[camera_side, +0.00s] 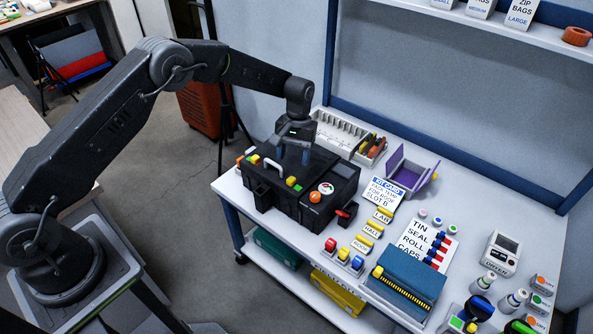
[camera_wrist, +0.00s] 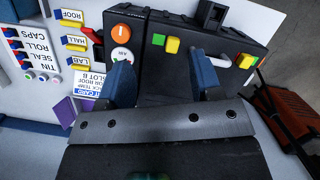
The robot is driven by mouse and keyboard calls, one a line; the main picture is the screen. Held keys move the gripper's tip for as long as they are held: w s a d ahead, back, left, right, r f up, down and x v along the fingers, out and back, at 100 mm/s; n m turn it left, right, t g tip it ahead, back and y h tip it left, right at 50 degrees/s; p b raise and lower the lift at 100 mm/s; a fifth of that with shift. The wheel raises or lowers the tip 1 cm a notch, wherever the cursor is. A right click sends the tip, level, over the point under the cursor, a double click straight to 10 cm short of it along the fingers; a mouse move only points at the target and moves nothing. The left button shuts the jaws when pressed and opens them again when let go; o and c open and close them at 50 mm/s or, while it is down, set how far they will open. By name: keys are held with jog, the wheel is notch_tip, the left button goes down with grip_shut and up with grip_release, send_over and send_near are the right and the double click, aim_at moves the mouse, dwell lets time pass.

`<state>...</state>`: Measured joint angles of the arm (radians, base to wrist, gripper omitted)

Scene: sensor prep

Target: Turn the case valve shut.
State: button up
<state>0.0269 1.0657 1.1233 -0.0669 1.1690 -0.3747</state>
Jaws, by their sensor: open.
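The black case (camera_side: 285,205) sits closed on the white table in the side view. On its lid are an orange round knob with a white line (camera_wrist: 121,33) and, beside it, a round white dial marked AIR (camera_wrist: 121,55). The orange knob also shows in the side view (camera_side: 315,197). A red part (camera_side: 343,213) juts from the case's right end. I cannot tell for sure which of these is the valve. My gripper (camera_side: 293,146) is open above the rear of the case, its blue fingers (camera_wrist: 163,82) apart with nothing held between them.
Green and yellow blocks (camera_side: 293,183) and a white handle (camera_side: 273,165) are on the case.

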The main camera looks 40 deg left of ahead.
aim_at(315, 195)
jog(key=w+d+r+t, duration=0.1)
jog(key=d+t, duration=0.2)
jog(key=d, duration=0.4)
jog(key=shift+y, duration=0.3)
jog(key=f, duration=1.3)
jog(key=shift+w+a, duration=0.1)
jog(key=shift+w, duration=0.1)
jog(key=c, duration=0.9)
